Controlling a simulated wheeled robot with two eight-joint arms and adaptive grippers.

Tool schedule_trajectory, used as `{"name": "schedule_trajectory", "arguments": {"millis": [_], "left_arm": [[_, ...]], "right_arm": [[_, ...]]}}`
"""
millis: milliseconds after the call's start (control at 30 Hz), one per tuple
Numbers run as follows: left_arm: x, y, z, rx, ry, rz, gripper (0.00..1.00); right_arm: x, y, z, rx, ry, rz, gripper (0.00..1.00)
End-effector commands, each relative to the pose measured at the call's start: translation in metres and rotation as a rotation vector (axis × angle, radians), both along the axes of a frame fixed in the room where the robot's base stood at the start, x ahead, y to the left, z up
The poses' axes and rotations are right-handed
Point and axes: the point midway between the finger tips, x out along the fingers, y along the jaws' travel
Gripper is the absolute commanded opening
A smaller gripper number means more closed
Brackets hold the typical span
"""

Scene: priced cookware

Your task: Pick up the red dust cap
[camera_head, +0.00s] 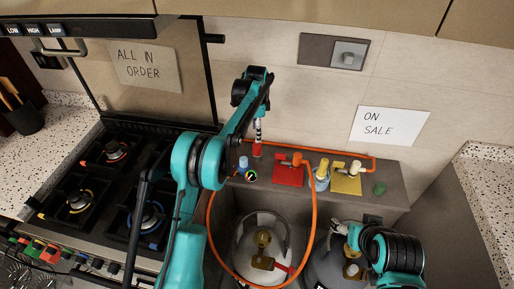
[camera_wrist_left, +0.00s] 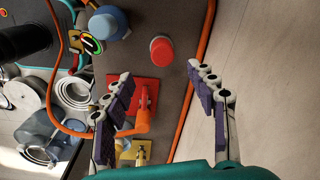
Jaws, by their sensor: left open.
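The red dust cap (camera_head: 257,150) stands on the brown ledge behind the gas cylinders, and it also shows in the left wrist view (camera_wrist_left: 161,49). My left gripper (camera_head: 258,130) points down just above it in the head view. In the left wrist view my left gripper (camera_wrist_left: 160,75) is open, with its purple-padded fingers spread wide. The cap appears between and beyond the fingertips, with nothing held. My right gripper (camera_head: 342,229) is low at the right, over a cylinder, partly hidden by its own arm; its jaws are unclear.
A blue cap (camera_head: 243,164) stands left of the red one. A red plate (camera_head: 288,176) with an orange fitting and a yellow plate (camera_head: 346,184) lie to the right. An orange hose (camera_head: 315,215) loops around. A green cap (camera_head: 379,188) stands farther right. The wall is close behind.

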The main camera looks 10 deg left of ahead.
Motion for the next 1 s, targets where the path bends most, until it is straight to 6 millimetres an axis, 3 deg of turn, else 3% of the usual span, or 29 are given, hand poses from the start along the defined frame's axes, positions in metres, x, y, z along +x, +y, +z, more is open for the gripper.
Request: {"name": "schedule_trajectory", "arguments": {"millis": [200,567,800,1000], "left_arm": [[0.011,-0.002,-0.028,0.002,0.033,-0.07,0.57],[0.01,0.0,-0.066,0.002,0.033,-0.071,0.57],[0.008,0.001,-0.101,0.002,0.033,-0.07,0.57],[0.008,0.001,-0.103,0.002,0.033,-0.07,0.57]], "right_arm": [[0.0,0.0,0.0,0.0,0.0,0.0,0.7],[0.0,0.0,-0.014,0.0,0.0,0.0,0.7],[0.0,0.0,-0.029,0.0,0.0,0.0,0.7],[0.0,0.0,-0.028,0.0,0.0,0.0,0.7]]}}
